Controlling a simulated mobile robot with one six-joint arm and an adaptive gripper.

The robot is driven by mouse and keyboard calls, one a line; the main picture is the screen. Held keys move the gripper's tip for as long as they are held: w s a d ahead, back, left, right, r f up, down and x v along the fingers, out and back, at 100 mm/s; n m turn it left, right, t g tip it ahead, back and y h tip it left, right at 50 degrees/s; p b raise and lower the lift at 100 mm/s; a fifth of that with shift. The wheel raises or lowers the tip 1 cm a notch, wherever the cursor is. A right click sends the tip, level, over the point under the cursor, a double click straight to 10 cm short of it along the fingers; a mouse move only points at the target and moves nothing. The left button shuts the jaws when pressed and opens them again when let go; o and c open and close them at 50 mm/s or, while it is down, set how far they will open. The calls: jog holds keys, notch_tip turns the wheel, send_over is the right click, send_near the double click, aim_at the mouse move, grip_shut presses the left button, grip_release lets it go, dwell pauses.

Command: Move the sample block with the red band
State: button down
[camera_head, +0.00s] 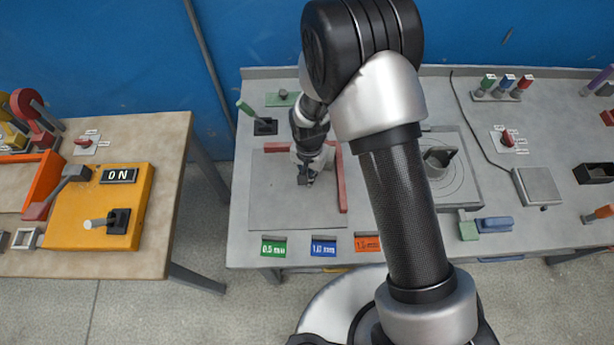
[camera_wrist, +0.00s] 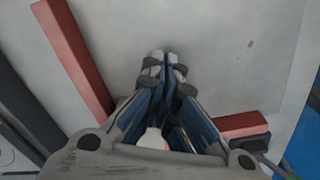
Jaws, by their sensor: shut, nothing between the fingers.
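My gripper (camera_head: 308,181) is shut and empty, pointing down over the grey panel (camera_head: 272,210) inside the red fence (camera_head: 344,182). In the wrist view its closed fingertips (camera_wrist: 163,60) are together above the bare grey surface, with a red bar (camera_wrist: 75,55) to the left and another (camera_wrist: 240,124) to the lower right. I cannot clearly make out a sample block with a red band. A small piece with a red top (camera_head: 521,86) stands in a rack at the back right, beside blue-topped and green-topped pieces; it is too small to identify. My arm hides part of the table.
A square plate with a round cup (camera_head: 437,162) is right of my arm. A grey box (camera_head: 538,186) sits further right. A separate table with a yellow panel (camera_head: 75,225) stands left, across a gap.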

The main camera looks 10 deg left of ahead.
jog(key=r, duration=0.1)
jog(key=s+r, duration=0.1)
jog(key=r, duration=0.1)
jog(key=shift+s+a+r+p, duration=0.1)
jog(key=shift+s+a+p, duration=0.2)
jog(key=shift+a, duration=0.1)
notch_tip(320, 180, up, 7)
notch_tip(320, 180, down, 11)
jog(key=b, duration=0.2)
jog(key=shift+b, duration=0.3)
jog(key=w, duration=0.2)
jog(key=shift+w+d+r, duration=0.15)
jog(key=shift+w+d, duration=0.35)
jog(key=shift+w, duration=0.55)
